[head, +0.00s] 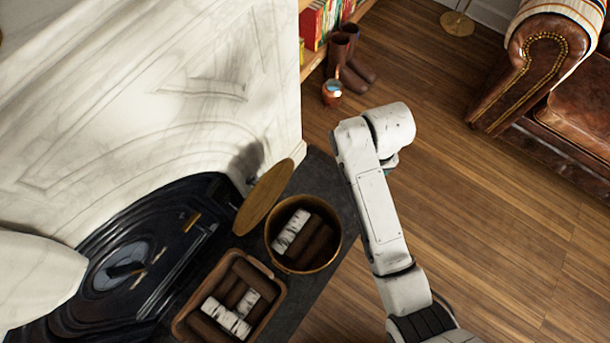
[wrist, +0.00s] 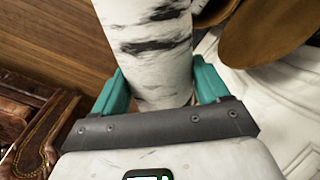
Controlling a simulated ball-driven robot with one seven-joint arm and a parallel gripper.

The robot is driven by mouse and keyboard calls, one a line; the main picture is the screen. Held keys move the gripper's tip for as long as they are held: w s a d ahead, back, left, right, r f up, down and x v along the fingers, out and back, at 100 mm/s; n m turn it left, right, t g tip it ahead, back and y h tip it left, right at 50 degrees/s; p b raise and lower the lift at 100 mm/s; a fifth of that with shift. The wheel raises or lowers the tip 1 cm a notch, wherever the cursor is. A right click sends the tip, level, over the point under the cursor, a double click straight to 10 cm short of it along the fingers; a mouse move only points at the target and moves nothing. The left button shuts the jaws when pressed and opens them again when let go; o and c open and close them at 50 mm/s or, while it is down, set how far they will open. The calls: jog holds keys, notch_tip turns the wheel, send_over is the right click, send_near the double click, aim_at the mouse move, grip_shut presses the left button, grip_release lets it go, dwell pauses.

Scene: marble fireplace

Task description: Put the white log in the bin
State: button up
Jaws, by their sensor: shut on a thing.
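My gripper (wrist: 160,88) is shut on a white log (wrist: 150,45) with black bark marks, its teal fingers on either side of it. In the head view only a sliver of the gripper's teal (head: 388,172) shows under my arm, and the held log is hidden. The gripper is up and right of the round brass bin (head: 341,238), apart from it. The bin is open on top and holds a white log (head: 291,231) and dark brown logs (head: 314,245). Its round lid (head: 264,196) stands tilted at its upper left, and also shows in the wrist view (wrist: 262,32).
A wooden crate (head: 180,322) with brown and white logs stands below left of the bin. The marble fireplace (head: 140,110) is at the left. A copper pot (head: 332,92) and boots (head: 345,62) stand near the shelf. A leather sofa (head: 515,75) is upper right; wood floor between is clear.

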jog(key=n+b, duration=0.1)
jog(key=b, duration=3)
send_over(314, 236)
notch_tip(314, 236, down, 34)
notch_tip(314, 236, down, 18)
jog(key=b, duration=0.8)
jog(key=shift+w+a+f+b, duration=0.1)
jog(key=shift+f+b, duration=0.15)
jog(key=shift+b, duration=0.05)
jog(key=shift+f, duration=0.1)
jog(key=o, duration=1.4)
notch_tip(314, 236, up, 12)
jog(key=p, duration=0.6)
jog(key=shift+a, duration=0.25)
